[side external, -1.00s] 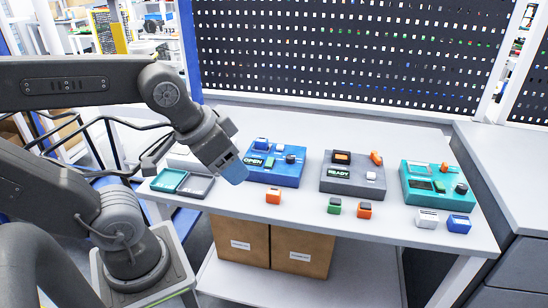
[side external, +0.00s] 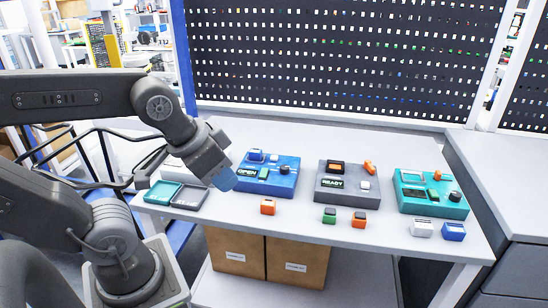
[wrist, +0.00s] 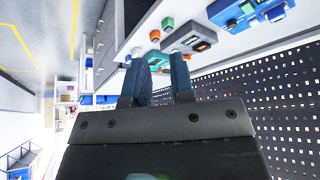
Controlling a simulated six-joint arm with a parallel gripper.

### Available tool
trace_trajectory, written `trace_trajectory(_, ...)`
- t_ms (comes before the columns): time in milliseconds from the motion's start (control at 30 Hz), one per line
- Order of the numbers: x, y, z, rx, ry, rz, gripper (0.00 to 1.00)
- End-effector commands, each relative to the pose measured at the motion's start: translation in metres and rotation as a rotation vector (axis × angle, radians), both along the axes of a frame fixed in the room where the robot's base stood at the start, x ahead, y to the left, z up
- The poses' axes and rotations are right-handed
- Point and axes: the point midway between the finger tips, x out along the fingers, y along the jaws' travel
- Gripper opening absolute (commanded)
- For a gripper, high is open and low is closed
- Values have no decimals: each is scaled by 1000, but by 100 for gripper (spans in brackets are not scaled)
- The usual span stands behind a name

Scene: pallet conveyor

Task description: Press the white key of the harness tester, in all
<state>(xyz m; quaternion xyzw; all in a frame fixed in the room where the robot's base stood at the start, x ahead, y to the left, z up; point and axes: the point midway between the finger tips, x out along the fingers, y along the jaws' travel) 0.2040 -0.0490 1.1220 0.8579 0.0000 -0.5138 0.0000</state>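Three panelled boxes stand on the table: a blue one (side external: 279,187) reading OPEN, a grey one (side external: 346,199) reading READY, and a teal one (side external: 430,208). No label in view tells which is the harness tester. The grey box has a small white key (side external: 364,185) at its right, beside the READY display (side external: 332,182). My gripper (side external: 223,180) hangs left of the blue box, well away from the white key. In the wrist view its two blue fingers (wrist: 163,72) stand apart with nothing between them.
Loose blocks lie along the front: orange (side external: 268,207), green (side external: 329,215), another orange (side external: 359,219), white (side external: 422,229) and blue (side external: 453,231). A two-part tray (side external: 178,195) lies left of my gripper. A perforated black panel (side external: 330,60) rises behind the table.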

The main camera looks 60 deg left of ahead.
Motion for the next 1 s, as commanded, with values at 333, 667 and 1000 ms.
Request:
trace_trajectory(333, 0, 0, 0, 0, 0, 0, 0)
trace_trajectory(667, 0, 0, 0, 0, 0, 0, 0)
trace_trajectory(1000, 0, 0, 0, 0, 0, 0, 0)
